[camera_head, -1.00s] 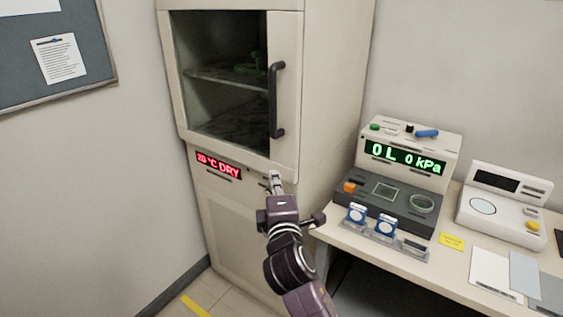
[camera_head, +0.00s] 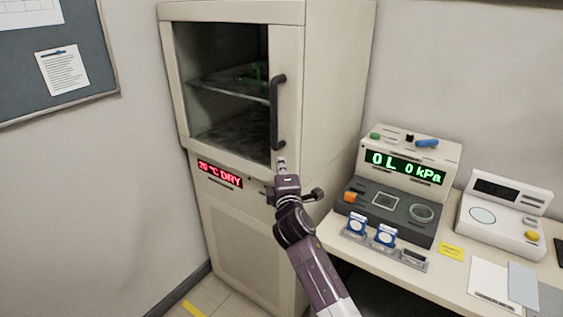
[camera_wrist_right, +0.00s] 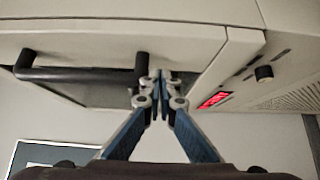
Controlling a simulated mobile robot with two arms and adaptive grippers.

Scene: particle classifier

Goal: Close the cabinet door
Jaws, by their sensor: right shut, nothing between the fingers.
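The tall cream cabinet (camera_head: 340,110) stands at centre in the head view. Its door (camera_head: 289,40) has a dark glass window and a black vertical handle (camera_head: 277,112) near its right edge. The door lies close to the cabinet front; I cannot tell whether it is fully flush. My right gripper (camera_head: 281,162) is shut and empty, its tips at the door's lower right, just below the handle. In the right wrist view the closed fingertips (camera_wrist_right: 160,78) are beside one end of the handle (camera_wrist_right: 80,74); contact is unclear. My left gripper is not in view.
A red display (camera_head: 219,173) is on the cabinet below the door. To the right, a desk (camera_head: 400,267) carries a device with a green display (camera_head: 404,167) and a white instrument (camera_head: 503,208). A notice board (camera_head: 95,60) hangs on the left wall.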

